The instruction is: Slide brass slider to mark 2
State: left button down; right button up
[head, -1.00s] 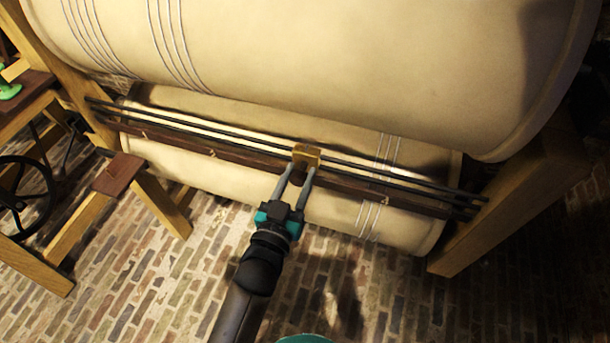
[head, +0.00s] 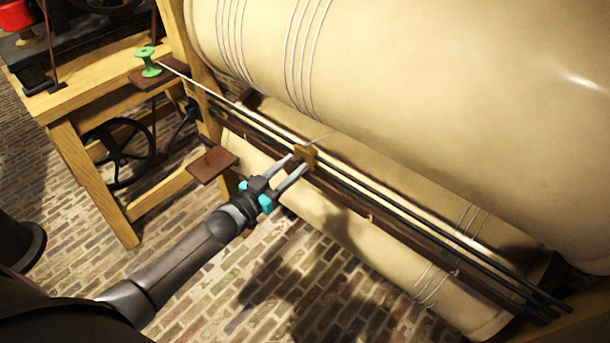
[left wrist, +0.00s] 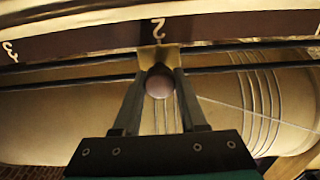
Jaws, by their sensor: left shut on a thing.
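The brass slider (head: 306,152) is a small gold block riding on two dark parallel rods in front of the large cream drum. My left gripper (head: 299,164) reaches it from the lower left and is shut on its knob. In the left wrist view the fingers flank the round brownish knob (left wrist: 160,84), and the slider's brass body (left wrist: 158,56) is partly hidden behind it. Mark 2 (left wrist: 158,28), a white numeral on the dark rail, lines up with the slider. Mark 3 (left wrist: 10,51) is at the left edge of that view. My right gripper is out of view.
A thin pale thread runs from the green spool (head: 149,62) toward the slider. A wooden frame with a dark wheel (head: 119,153) stands at left. The large drum (head: 430,90) lies above the rods (head: 430,235), and a brown block (head: 212,164) sits left of my gripper.

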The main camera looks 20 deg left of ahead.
pick_arm(q)
jog(key=shift+a, duration=0.15)
jog(key=shift+c, duration=2.3)
grip_release()
jog(key=p+v, duration=0.2)
jog(key=v, duration=1.3)
jog(key=shift+s, duration=0.1)
jog(key=s+f+n+g+y, duration=0.1)
jog(key=s+f+g+y, duration=0.4)
jog(key=f, duration=0.7)
jog(key=s+f+n+g, duration=0.1)
jog(key=s+f+g, duration=0.35)
jog(key=f, duration=0.85)
jog(key=s+d+f+g, duration=0.3)
jog(key=s+d+f, duration=0.1)
jog(key=s, duration=0.6)
jog(key=s+d+f+m+g, duration=0.1)
jog(key=s+d+f+g, duration=0.2)
jog(key=s+f, duration=0.3)
jog(key=s+d, duration=0.1)
jog(key=s, duration=0.3)
jog(key=shift+d+g+y, duration=0.2)
jog(key=shift+g+y, duration=0.1)
jog(key=shift+g, duration=0.05)
